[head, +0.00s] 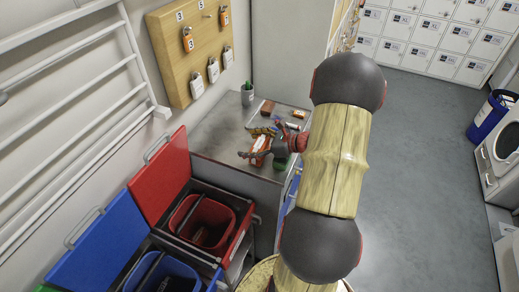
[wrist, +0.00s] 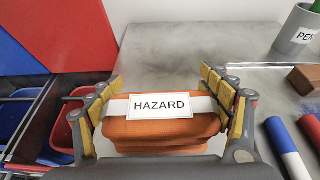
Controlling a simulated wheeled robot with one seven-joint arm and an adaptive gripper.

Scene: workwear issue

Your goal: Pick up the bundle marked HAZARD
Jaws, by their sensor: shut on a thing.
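The bundle marked HAZARD (wrist: 160,130) is a folded orange stack with a white band and a printed label, in the lower middle of the wrist view. My gripper (wrist: 163,84) is shut on it, with yellow-padded fingers against its left and right sides. The label faces the wrist camera. In the head view the orange bundle (head: 259,146) shows small at my gripper (head: 270,150), over the grey counter (head: 218,145). The underside of the bundle is hidden, so I cannot tell whether it touches the counter.
A grey pen cup (wrist: 298,32), a brown block (wrist: 305,78) and a blue-and-white marker (wrist: 287,148) are on the right of the wrist view. Red (head: 160,175) and blue (head: 95,250) lidded bins stand beside the counter. A board with padlocks (head: 200,50) hangs above.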

